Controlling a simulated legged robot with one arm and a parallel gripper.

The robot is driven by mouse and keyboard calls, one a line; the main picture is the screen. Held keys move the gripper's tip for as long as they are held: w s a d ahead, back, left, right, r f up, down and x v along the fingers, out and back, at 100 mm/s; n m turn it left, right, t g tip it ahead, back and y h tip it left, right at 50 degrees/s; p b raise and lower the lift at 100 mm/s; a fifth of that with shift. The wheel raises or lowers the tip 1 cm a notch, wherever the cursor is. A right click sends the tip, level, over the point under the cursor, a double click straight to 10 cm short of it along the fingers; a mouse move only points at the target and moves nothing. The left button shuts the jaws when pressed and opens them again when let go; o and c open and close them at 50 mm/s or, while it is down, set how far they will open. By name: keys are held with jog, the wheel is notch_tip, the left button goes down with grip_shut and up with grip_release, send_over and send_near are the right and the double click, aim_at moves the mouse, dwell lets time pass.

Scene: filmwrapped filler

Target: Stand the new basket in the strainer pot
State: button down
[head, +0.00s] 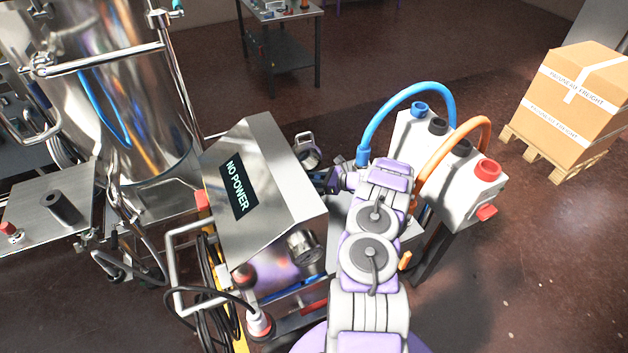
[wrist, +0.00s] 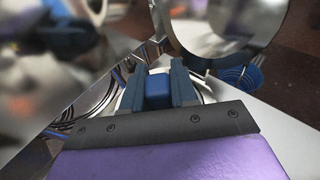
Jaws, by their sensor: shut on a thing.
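My gripper (head: 334,181) is at the far end of my arm, beside the right edge of the steel NO POWER cabinet. In the wrist view its two dark blue fingers (wrist: 158,88) are shut on a blue block (wrist: 158,91), which may be the handle of the new basket. The rest of the held thing is hidden. A small round steel fitting (head: 307,149), perhaps the strainer pot, stands just left of and behind my gripper. A large round steel part (wrist: 228,22) fills the top right of the wrist view; I cannot tell whether it is the pot or its lid.
The cabinet (head: 262,185) stands close on the left, with a steel tank (head: 130,110) behind. A grey box (head: 445,165) with blue and orange hoses stands close on the right. A blue ribbed object (wrist: 240,77) shows in the wrist view. A carton (head: 575,95) sits on a pallet far right.

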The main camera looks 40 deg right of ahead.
jog(key=shift+s+a+f, duration=0.1)
jog(key=shift+a+f, duration=0.05)
jog(key=shift+f, duration=0.2)
dwell(0.4)
jog(key=c, duration=0.8)
grip_release()
jog(key=p+v, duration=0.1)
jog(key=v, duration=0.5)
jog(key=shift+s+d+r, duration=0.15)
jog(key=shift+s+d, duration=0.1)
jog(key=shift+d, duration=0.05)
jog(key=shift+s+d+r, duration=0.1)
jog(key=shift+s+d, duration=0.2)
